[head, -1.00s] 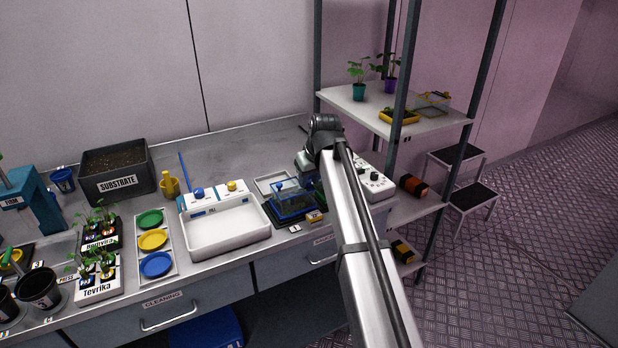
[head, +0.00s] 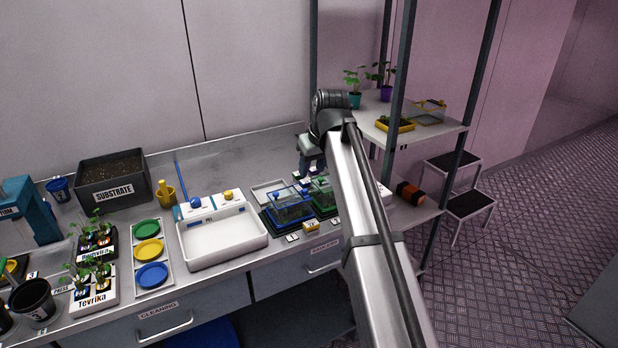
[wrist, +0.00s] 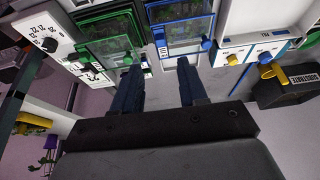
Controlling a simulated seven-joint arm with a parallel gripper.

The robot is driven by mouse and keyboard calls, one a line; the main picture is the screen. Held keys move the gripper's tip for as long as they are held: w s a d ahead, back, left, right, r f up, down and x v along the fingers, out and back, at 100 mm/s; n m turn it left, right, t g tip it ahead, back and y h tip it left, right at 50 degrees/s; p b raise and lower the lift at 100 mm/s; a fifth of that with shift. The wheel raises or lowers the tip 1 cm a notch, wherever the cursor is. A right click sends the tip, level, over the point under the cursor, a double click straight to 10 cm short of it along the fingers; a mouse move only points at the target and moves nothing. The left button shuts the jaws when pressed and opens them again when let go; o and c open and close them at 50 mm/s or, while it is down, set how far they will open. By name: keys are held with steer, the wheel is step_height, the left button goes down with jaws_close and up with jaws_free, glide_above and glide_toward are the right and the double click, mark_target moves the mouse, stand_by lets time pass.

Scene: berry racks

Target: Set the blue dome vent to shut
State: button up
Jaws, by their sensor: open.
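The blue dome (head: 290,212) is a clear box with a blue base and blue knob, standing on the bench right of the white sink tray. In the wrist view the blue dome (wrist: 180,28) lies at the top centre, with a round blue knob (wrist: 207,43) at its right corner. I cannot tell the vent's setting. My gripper (wrist: 158,68) is open and empty, its two dark blue fingers pointing toward the domes, apart from them. In the head view my gripper (head: 311,168) is behind the domes, partly hidden by my arm.
A green dome (wrist: 110,40) stands beside the blue one. A white panel with dials (wrist: 48,38) is beyond it. The white sink tray (head: 222,240) has blue and yellow knobs. A shelf rack (head: 440,128) with plants stands right. The bench behind the tray is mostly clear.

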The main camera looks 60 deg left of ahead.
steer(key=shift+v, duration=2.1)
